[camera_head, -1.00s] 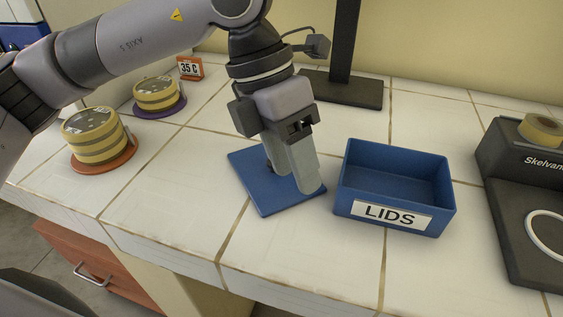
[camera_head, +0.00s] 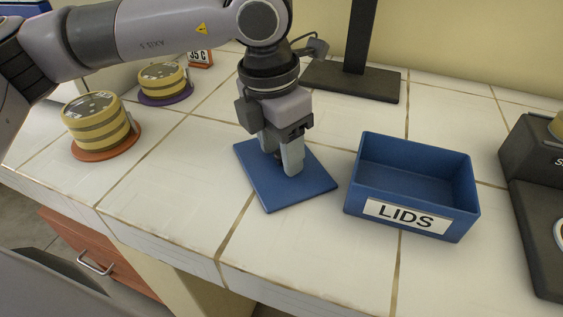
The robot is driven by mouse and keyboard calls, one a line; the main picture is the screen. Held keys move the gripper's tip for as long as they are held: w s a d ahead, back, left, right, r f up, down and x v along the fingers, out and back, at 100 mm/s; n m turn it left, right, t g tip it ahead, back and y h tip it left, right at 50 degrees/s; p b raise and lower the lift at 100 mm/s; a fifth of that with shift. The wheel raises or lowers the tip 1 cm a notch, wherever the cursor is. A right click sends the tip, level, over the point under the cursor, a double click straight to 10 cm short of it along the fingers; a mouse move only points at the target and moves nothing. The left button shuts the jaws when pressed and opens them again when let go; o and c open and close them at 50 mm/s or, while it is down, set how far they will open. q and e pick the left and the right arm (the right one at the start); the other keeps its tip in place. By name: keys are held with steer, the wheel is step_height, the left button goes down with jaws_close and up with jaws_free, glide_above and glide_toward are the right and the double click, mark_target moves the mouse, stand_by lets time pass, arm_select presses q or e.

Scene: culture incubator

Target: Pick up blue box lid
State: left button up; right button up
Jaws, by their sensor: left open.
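A flat square blue lid (camera_head: 290,192) lies on the white tiled counter, left of the blue box. The open-topped blue box (camera_head: 412,185) has a white "LIDS" label on its front and looks empty. My left gripper (camera_head: 280,166) points down over the back middle part of the blue lid. Its fingers are open, with the tips at or just above the lid; I cannot tell if they touch it. The fingers hide part of the lid. My right gripper is not in view.
Stacked dishes stand on an orange disc (camera_head: 88,152) and a purple disc (camera_head: 172,99) at the left. A dark device (camera_head: 537,200) stands at the right. The counter's front is clear.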

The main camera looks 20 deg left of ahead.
arm_select(q)
jaws_close()
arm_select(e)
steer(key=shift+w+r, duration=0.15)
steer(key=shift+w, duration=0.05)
